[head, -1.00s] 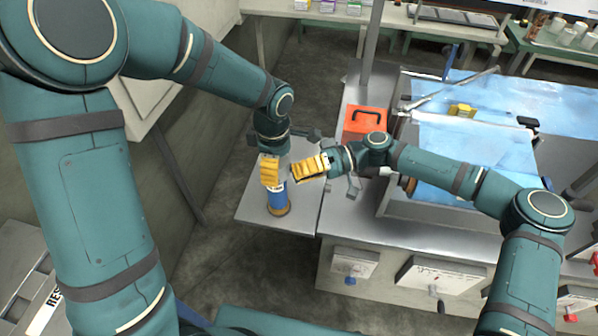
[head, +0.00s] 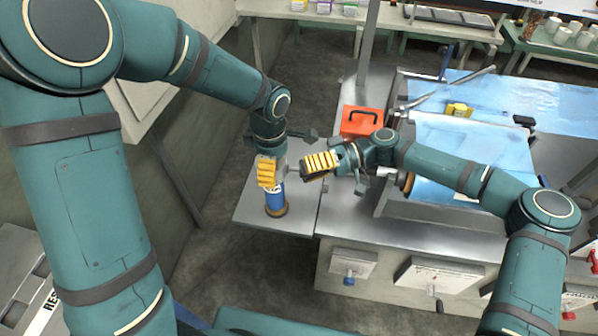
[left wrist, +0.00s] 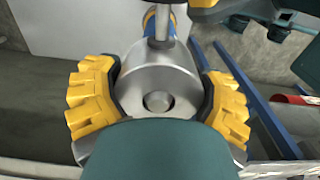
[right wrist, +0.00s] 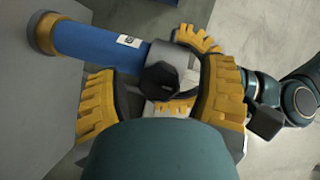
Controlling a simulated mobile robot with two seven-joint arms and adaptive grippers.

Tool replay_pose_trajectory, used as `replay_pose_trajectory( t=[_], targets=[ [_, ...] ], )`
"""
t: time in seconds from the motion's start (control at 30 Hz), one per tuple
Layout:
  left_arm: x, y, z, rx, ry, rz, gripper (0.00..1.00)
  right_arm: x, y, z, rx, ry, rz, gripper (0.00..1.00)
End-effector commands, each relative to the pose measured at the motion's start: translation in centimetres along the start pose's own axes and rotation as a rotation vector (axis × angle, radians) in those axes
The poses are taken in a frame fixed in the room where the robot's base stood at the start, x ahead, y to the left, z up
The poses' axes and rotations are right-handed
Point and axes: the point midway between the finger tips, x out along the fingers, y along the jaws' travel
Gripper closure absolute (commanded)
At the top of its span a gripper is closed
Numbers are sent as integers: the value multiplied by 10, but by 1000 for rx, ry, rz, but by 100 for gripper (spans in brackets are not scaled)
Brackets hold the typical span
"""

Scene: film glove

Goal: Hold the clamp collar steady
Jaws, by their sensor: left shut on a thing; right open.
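The clamp collar (left wrist: 150,88) is a grey metal ring block at the top of an upright blue cylinder (head: 275,198). In the left wrist view my left gripper (left wrist: 158,98) has its yellow fingers on both sides of the collar, shut on it. In the head view the left gripper (head: 268,172) hides most of the collar. A dark faceted knob (right wrist: 160,80) on a rod sticks out of the collar. My right gripper (right wrist: 160,100) is open, its yellow fingers apart on either side of the knob. In the head view the right gripper (head: 314,167) is just right of the collar.
The cylinder's brown base stands on a low steel table (head: 245,210). To the right are an orange box (head: 362,121) and a steel workbench with blue film sheets (head: 465,150). A wall lies close on the left.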

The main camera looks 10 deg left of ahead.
Motion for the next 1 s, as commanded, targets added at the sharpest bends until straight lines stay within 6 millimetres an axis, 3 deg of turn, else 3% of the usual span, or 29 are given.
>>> replay_pose_trajectory(
  t=[0.2, 0.43, 0.63, 1.0],
  targets=[
    [2, -2, 0, 1, 1, -6, 68, -48, 1, 0, 1, 5, 5, 30],
    [2, -2, 0, 1, 0, -6, 68, -85, 0, 0, 0, 4, 4, 30],
    [2, -2, 0, 1, 0, -6, 68, -98, 0, 0, 0, 3, 1, 30],
    [2, -2, 1, 2, 0, -5, 68, -99, 0, 0, 0, 3, 1, 30]
  ],
)
